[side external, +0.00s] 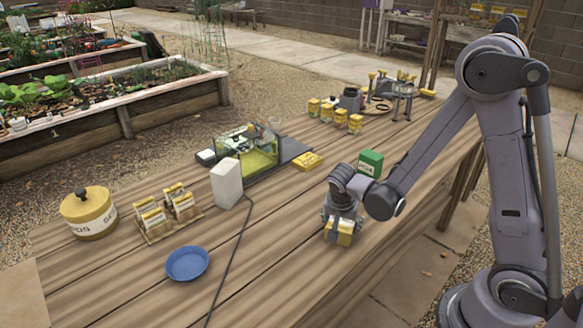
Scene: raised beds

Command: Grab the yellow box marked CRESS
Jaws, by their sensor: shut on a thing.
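A small yellow box (339,238) is at the near right part of the wooden table. My gripper (341,223) points down over it, with its fingers around the box's sides, shut on it. Any lettering on this box is too small or covered to read. I cannot tell whether the box touches the table or is held just above it.
A green box (370,163) stands behind my gripper. A yellow packet (307,161), a white block (227,183) with a dark cable, a blue dish (187,263), a seed packet rack (171,225) and a lidded yellow tin (89,215) lie leftward.

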